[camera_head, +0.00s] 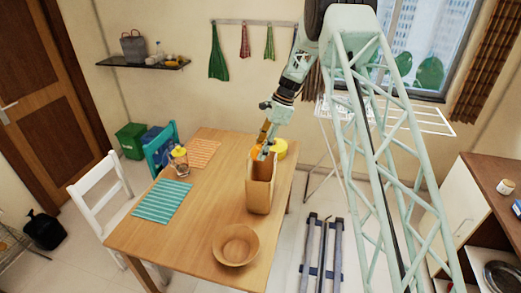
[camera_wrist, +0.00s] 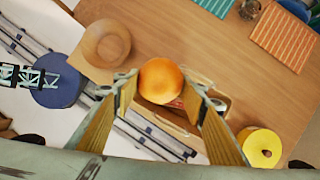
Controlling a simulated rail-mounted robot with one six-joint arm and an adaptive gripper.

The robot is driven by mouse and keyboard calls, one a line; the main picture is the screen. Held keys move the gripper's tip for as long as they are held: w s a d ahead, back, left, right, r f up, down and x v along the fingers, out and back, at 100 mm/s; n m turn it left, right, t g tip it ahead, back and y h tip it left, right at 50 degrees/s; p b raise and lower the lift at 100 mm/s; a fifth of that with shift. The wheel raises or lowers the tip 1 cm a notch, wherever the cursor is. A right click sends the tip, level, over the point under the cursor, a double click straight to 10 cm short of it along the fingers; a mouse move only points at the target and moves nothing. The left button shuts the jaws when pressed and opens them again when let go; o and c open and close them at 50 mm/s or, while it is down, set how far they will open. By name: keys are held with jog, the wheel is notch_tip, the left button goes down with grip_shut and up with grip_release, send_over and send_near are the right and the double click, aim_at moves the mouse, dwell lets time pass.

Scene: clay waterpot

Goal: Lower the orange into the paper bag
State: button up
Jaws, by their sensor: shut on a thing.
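The orange (camera_wrist: 161,80) is held between the two fingertips of my gripper (camera_wrist: 163,88) in the wrist view. In the head view the orange (camera_head: 257,152) is small and partly covered by my gripper (camera_head: 264,147), just above the open top of the paper bag. The tan paper bag (camera_head: 259,196) stands upright on the table. In the wrist view part of its rim (camera_wrist: 222,103) shows behind the orange, and most of its inside is hidden. I cannot tell whether the orange is below the rim.
A wooden bowl (camera_head: 235,257) stands near the table's front edge. A yellow round thing (camera_head: 280,149) is close behind the bag. A teal striped mat (camera_head: 161,201), an orange mat (camera_head: 203,153) and a jar (camera_head: 180,162) are on the left. The table (camera_head: 205,215) is clear between bag and teal mat.

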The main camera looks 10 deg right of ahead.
notch_tip(320, 180, down, 21)
jog(key=b, duration=0.8)
dwell(5.2)
